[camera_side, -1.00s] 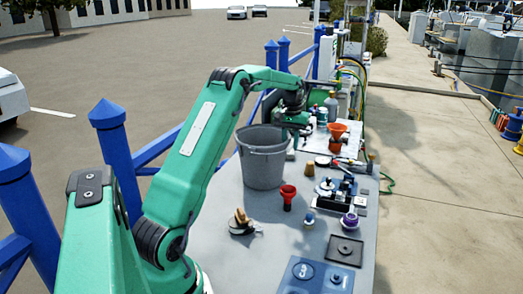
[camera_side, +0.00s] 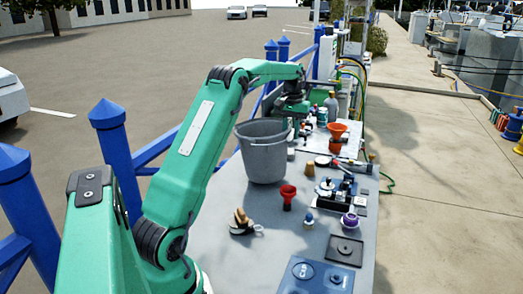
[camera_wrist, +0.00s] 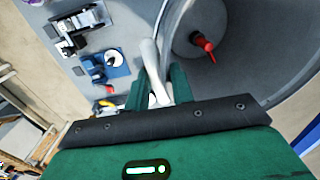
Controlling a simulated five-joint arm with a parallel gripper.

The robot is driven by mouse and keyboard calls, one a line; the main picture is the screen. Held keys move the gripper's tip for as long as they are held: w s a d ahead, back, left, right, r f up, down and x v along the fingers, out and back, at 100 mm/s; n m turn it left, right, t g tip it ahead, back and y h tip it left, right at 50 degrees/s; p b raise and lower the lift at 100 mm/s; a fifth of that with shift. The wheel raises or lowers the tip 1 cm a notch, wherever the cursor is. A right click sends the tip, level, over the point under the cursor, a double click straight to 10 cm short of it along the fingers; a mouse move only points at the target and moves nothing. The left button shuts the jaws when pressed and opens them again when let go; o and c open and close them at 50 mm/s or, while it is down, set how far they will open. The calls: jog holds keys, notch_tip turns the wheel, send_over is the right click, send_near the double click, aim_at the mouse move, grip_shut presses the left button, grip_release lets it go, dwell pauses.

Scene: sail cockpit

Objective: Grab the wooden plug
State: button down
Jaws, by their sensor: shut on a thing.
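The wooden plug (camera_side: 309,170), a small tan-brown tapered piece, stands upright on the grey table, just right of the bucket in the side view. I cannot pick it out in the wrist view. My gripper (camera_side: 292,116) is at the bucket's far rim, apart from the plug. The fingertips are partly hidden by the bucket in the side view.
A red piece (camera_wrist: 205,45) shows inside the bucket. A red funnel (camera_side: 288,197), a tan bundle (camera_side: 241,220) and a purple-topped piece (camera_side: 349,221) stand on the table's near half. An orange funnel (camera_side: 337,130) and bottles stand beyond. Blue posts (camera_side: 115,155) line the left side.

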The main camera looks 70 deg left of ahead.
jog(key=w+d+r, duration=0.1)
jog(key=d+r, duration=0.6)
jog(key=d, duration=0.4)
jog(key=shift+d, duration=0.3)
jog(key=shift+s+r, duration=0.1)
jog(key=s+a+m+t, duration=0.1)
jog(key=s+m, duration=0.7)
jog(key=m, duration=1)
jog(key=shift+s+a+f+y, duration=0.15)
jog(key=shift+a+f+y, duration=0.1)
jog(key=shift+f+y, duration=0.1)
